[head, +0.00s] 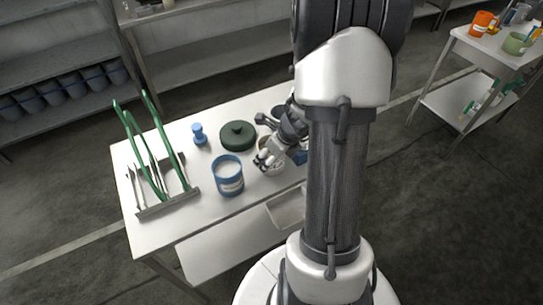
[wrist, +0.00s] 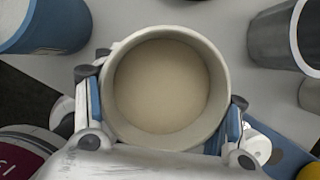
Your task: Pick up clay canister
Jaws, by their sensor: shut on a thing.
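A round, open-topped canister, cream outside with a beige inside, fills the middle of the wrist view (wrist: 165,85). I take it to be the clay canister. My gripper (wrist: 162,112) has one blue-padded finger on each side of it and is shut on it. The canister looks upright. In the head view my gripper (head: 268,160) is low over the white table, beside the dark green lidded pot, and the canister is mostly hidden by fingers and arm. I cannot tell whether its base touches the table.
On the table (head: 160,228) stand a blue-and-white canister (head: 228,177), a dark green pot (head: 237,136), a small blue item (head: 198,134) and a green-handled rack (head: 168,200). The wrist view shows grey containers (wrist: 282,35) close at upper right and a dark red round thing (wrist: 20,158) at lower left.

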